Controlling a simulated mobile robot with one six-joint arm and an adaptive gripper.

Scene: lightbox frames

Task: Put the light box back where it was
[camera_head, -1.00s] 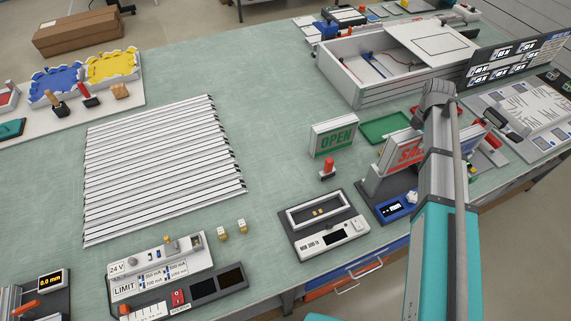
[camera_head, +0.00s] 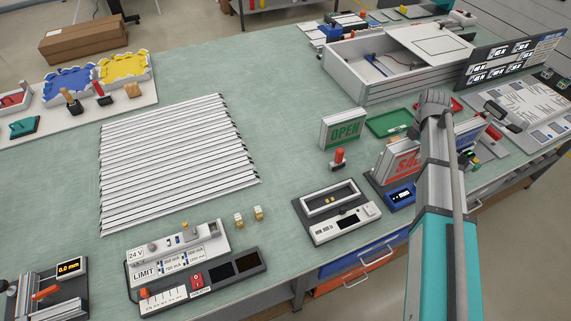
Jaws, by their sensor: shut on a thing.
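A white light box with red "SALE"-like lettering (camera_head: 399,165) stands slightly tilted on or just above a dark base (camera_head: 375,186), left of my arm; I cannot tell whether it touches the base. Its right part is hidden behind my arm. A second light box with green "OPEN" lettering (camera_head: 343,130) stands upright on the table to its left. A blue-faced panel (camera_head: 468,131) shows partly at the right of my arm. My arm reaches up over the front edge, and its fingers are hidden behind its own links, so I cannot see the grip.
A blue display unit (camera_head: 402,193) sits in front of the red-lettered box. A grey-framed device (camera_head: 338,212) lies to its left, a red-knobbed piece (camera_head: 338,158) behind that. A green tray (camera_head: 390,122) and a large open white case (camera_head: 392,68) are farther back.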

